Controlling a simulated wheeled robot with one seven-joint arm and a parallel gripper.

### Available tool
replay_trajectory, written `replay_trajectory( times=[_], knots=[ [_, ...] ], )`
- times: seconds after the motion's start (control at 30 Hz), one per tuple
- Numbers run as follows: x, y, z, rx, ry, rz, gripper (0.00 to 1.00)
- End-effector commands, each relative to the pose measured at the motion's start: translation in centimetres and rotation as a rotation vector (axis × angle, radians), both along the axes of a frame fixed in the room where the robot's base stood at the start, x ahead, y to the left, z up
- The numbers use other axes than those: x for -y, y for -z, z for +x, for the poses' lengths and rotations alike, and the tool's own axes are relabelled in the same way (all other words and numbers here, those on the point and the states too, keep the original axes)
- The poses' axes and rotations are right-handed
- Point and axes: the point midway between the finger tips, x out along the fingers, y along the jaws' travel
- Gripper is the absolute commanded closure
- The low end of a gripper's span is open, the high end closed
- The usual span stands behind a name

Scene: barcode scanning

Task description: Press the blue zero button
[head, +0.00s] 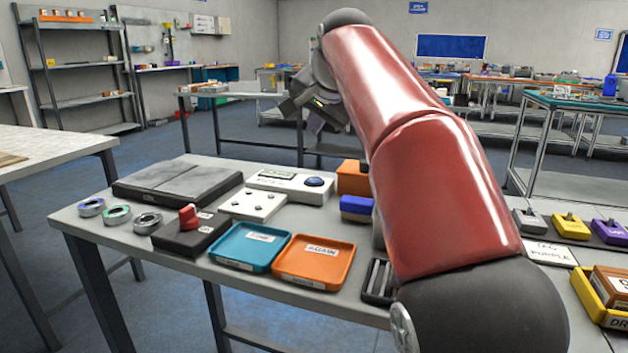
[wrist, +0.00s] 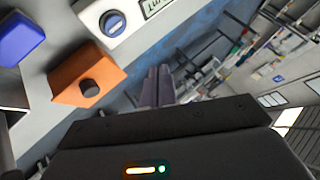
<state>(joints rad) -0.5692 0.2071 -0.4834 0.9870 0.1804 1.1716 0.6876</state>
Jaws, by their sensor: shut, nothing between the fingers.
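The blue zero button (head: 314,182) is a round cap on the right end of a white box with a small display (head: 277,174). In the wrist view the blue button (wrist: 113,23) sits at the top, beside the display's edge (wrist: 153,6). My gripper (head: 315,118) is raised above and beyond the white box in the head view, apart from the button. In the wrist view its two fingers (wrist: 157,85) are together and empty, pointing past the table edge toward the floor.
An orange block (head: 352,178) and a blue block (head: 357,207) stand right of the white box. A white panel with several small knobs (head: 253,205), a grey plate (head: 178,181), a teal tray (head: 250,247) and an orange tray (head: 314,262) crowd the table. My red arm crosses the right side.

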Motion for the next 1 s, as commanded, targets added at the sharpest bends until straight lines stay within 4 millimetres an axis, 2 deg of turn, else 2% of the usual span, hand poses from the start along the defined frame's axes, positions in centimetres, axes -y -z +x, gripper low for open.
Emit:
replay_trajectory(
  times=[0.2, 0.43, 0.63, 1.0],
  knots=[
    [-0.1, 4.0, -0.1, -0.001, -0.001, 0.000, 1.00],
    [0.0, 6.6, -0.1, -0.001, -0.001, 0.000, 1.00],
    [0.0, 7.6, 0.0, 0.000, -0.001, -0.001, 1.00],
    [0.0, 7.7, 0.0, 0.000, -0.001, -0.001, 1.00]
  ],
)
